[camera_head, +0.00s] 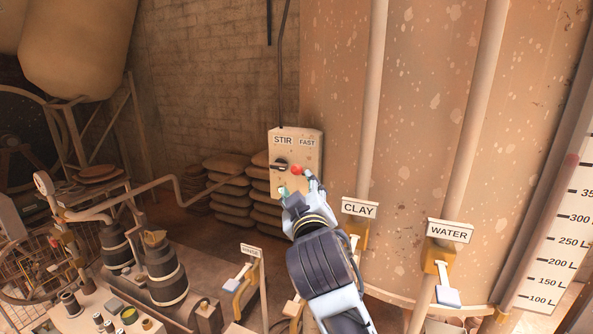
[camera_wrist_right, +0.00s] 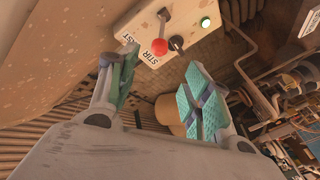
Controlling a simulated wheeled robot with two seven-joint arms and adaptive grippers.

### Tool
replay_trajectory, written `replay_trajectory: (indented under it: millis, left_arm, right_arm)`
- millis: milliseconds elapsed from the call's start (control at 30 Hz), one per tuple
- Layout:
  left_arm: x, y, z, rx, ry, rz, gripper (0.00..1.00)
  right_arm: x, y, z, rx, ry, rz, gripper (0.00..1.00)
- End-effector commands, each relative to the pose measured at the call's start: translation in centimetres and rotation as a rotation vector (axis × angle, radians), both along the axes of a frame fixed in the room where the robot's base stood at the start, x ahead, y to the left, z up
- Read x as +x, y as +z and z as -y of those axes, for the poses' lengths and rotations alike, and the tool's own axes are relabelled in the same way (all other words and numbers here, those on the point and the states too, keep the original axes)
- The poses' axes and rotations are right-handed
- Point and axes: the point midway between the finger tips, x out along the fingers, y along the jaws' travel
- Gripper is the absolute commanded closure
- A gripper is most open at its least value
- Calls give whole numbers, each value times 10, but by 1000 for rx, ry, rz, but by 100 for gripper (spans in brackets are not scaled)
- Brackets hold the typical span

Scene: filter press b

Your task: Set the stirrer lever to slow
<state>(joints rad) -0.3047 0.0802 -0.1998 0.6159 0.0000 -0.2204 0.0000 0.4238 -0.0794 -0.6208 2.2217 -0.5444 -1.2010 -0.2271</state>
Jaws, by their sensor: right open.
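The stirrer box (camera_head: 312,150) is a pale panel marked STIR and FAST. Its lever has a red ball (camera_head: 296,170) on a stem; the red ball also shows in the right wrist view (camera_wrist_right: 159,47). Beside it is a dark knob (camera_head: 280,166), also in the right wrist view (camera_wrist_right: 176,43). A SLOW label is not visible. My right gripper (camera_head: 297,184) is open just in front of the box. In the right wrist view the gripper (camera_wrist_right: 160,62) has its teal-padded fingers either side of the red ball in the picture; contact cannot be told. My left gripper is not in view.
CLAY (camera_head: 359,209) and WATER (camera_head: 450,231) signs, with valve levers below, stand right of my arm. A large speckled tank (camera_head: 425,120) is behind. Sacks (camera_head: 230,190) lie stacked left of the box.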

Motion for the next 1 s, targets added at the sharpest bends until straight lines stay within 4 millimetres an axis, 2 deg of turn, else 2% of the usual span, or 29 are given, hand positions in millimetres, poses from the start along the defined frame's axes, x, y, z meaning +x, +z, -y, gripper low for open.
replay_trajectory:
  millis: [333, 1000]
  left_arm:
    - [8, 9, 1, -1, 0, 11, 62]
    - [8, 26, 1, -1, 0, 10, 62]
  right_arm:
    - [29, 2, -2, -1, -1, 1, 51]
    - [97, 2, -8, 0, -1, 1, 51]
